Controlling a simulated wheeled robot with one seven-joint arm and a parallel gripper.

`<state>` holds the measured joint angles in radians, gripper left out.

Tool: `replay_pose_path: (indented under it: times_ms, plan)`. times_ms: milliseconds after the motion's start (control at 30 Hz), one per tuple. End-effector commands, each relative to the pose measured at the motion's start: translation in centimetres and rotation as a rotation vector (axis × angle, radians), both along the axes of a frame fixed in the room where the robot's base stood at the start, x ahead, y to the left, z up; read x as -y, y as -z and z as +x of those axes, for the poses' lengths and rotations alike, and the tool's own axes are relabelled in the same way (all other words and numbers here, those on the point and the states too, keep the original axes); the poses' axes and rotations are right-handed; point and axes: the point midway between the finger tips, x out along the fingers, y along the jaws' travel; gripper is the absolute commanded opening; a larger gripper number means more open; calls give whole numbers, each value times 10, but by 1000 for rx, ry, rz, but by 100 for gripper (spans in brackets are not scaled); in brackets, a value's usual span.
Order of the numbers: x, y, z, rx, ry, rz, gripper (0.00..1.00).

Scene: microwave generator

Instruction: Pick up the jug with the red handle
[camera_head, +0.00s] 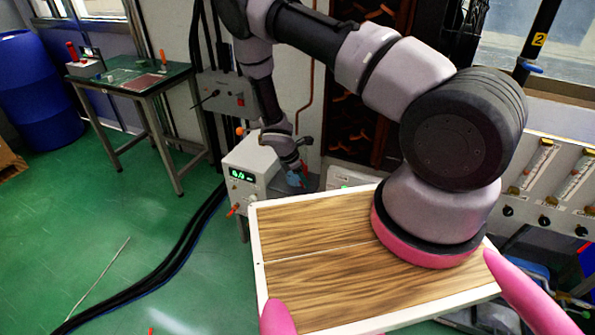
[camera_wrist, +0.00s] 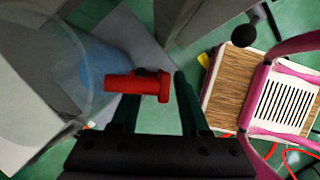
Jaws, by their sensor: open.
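The jug (camera_wrist: 92,75) is a clear, bluish vessel at the left of the wrist view. Its red handle (camera_wrist: 135,84) sticks out sideways toward the middle. My gripper (camera_wrist: 158,76) is open, its two dark fingers pointing toward the handle. The handle's red end lies across the gap between the fingers and overlaps the left finger in the picture; contact cannot be told. In the head view, my gripper (camera_head: 294,164) is low beside a white instrument box, and a small bluish patch of the jug (camera_head: 294,179) shows below it. The rest is hidden.
The white box with a green display (camera_head: 246,178) stands just left of my gripper. A green-topped workbench (camera_head: 130,78) and a blue barrel (camera_head: 38,92) are at the back left. A panel with gauges (camera_head: 540,185) is at the right.

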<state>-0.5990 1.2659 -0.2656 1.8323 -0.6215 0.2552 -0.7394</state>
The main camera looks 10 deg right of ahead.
Motion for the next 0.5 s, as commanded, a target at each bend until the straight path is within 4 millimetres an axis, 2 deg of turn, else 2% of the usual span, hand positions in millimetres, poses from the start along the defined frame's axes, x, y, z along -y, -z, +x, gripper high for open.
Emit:
replay_pose_path:
  times_ms: [33,133,167,500]
  plan:
    - [0,0,0,0,0,0,41]
    - [0,0,0,0,0,0,3]
    - [0,0,0,0,0,0,0]
    - [0,0,0,0,0,0,0]
